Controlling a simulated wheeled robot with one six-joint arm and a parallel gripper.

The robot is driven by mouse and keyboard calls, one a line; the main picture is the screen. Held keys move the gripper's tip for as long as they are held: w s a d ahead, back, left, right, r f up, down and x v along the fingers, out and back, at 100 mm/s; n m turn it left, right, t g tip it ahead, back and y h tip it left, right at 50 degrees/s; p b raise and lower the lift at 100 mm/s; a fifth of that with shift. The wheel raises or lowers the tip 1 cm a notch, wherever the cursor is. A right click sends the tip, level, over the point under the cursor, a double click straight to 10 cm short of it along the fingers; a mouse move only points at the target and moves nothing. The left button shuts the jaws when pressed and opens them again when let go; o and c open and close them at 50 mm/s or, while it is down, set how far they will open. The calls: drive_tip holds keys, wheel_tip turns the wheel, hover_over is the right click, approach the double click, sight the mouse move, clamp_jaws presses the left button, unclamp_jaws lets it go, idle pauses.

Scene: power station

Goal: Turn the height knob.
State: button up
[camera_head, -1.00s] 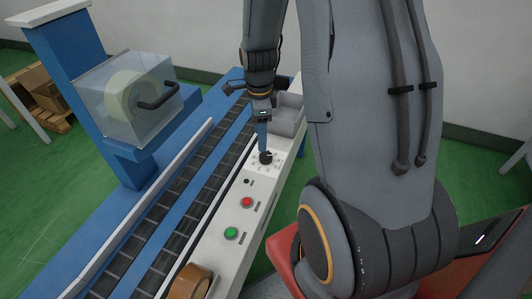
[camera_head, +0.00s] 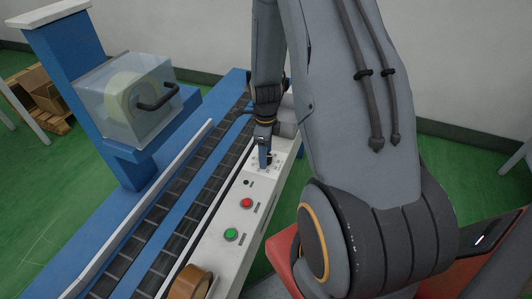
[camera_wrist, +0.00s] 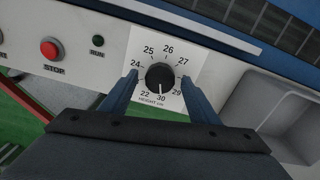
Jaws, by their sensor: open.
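The height knob (camera_wrist: 160,77) is a round black dial on a white scale plate (camera_wrist: 187,52) with printed numbers, labelled HEIGHT. Its white pointer line faces the 30 mark at the bottom. In the wrist view my gripper (camera_wrist: 161,78) is open, with one blue finger on each side of the knob. A gap shows between the knob and both fingers, so they look apart from it. In the head view my gripper (camera_head: 265,158) points down over the panel at the knob's place and hides most of the knob.
A grey tray (camera_wrist: 288,117) lies beside the knob. The conveyor (camera_head: 170,215) runs alongside, with a clear-covered tape unit (camera_head: 128,95) beyond.

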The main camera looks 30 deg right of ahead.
drive_tip(key=c, duration=1)
drive_tip(key=shift+c, duration=0.2)
